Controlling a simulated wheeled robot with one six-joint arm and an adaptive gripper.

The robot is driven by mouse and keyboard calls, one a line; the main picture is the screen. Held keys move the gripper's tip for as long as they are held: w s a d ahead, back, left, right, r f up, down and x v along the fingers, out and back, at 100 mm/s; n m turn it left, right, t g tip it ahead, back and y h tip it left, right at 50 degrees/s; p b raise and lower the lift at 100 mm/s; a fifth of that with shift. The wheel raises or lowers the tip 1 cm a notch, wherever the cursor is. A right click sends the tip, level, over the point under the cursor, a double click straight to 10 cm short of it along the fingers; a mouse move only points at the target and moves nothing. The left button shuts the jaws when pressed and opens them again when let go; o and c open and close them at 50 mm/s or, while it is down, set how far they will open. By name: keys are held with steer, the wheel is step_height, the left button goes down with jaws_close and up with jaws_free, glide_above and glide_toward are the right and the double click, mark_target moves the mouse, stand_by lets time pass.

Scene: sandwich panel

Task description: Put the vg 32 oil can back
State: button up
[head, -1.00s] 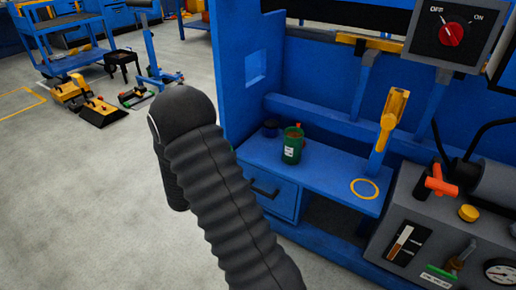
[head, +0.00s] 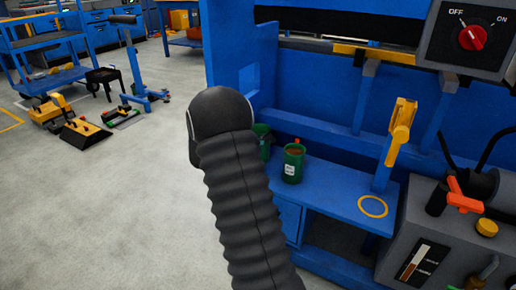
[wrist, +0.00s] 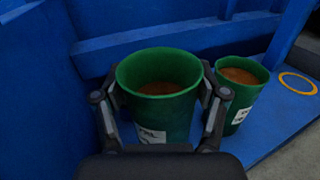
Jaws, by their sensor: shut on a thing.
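My gripper (wrist: 160,98) is shut on a green open-topped can (wrist: 158,118), one finger on each side. The can holds brown contents and has a white label, partly in view, that I cannot read surely. It is upright over the left part of the blue shelf (wrist: 272,120); I cannot tell whether its base touches. A second green can (wrist: 237,95) stands close on its right, also with a white label. In the head view the held can (head: 262,135) is mostly hidden behind my arm, and the second can (head: 293,165) stands on the shelf (head: 335,189).
A yellow ring (head: 372,206) marks an empty spot at the shelf's right. A yellow handle (head: 400,135) stands behind it. A blue wall (head: 232,60) bounds the left. A grey control panel (head: 440,235) with an orange-handled valve (head: 462,195) is at the right.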

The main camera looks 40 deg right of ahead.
steer(key=shift+f, duration=2.1)
steer(key=shift+f+b, duration=0.2)
steer(key=shift+b, duration=0.15)
steer(key=o, duration=1.8)
steer(key=shift+r, duration=0.1)
